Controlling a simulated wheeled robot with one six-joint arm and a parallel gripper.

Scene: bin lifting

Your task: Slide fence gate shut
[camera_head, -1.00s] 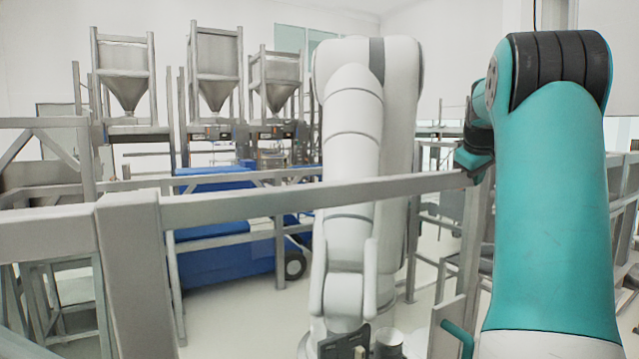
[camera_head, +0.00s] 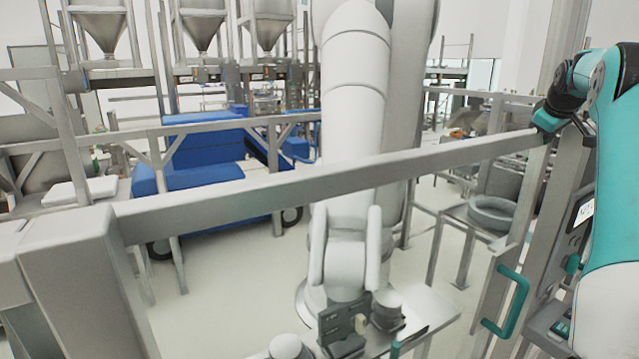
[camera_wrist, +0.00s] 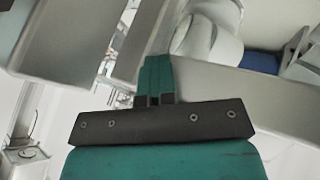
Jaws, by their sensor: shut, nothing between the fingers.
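The fence gate shows as a long grey metal rail (camera_head: 330,182) crossing the head view from a thick grey post (camera_head: 75,270) at the left to a slim upright at the right. My gripper (camera_head: 545,122) is at the rail's right end, beside the upright, and the arm hides part of it. In the wrist view its teal fingers (camera_wrist: 155,80) are together and empty, close in front of grey metal bars (camera_wrist: 235,95). I cannot tell whether they touch. A teal handle (camera_head: 512,305) is on a grey panel at the lower right, below my gripper.
A white robot arm (camera_head: 352,110) stands behind the rail on a metal base. Blue machinery (camera_head: 205,165) and steel hoppers (camera_head: 200,28) are at the back left. A round metal ring (camera_head: 492,212) rests on a stand at the right. Bare floor (camera_head: 235,270) shows behind the rail.

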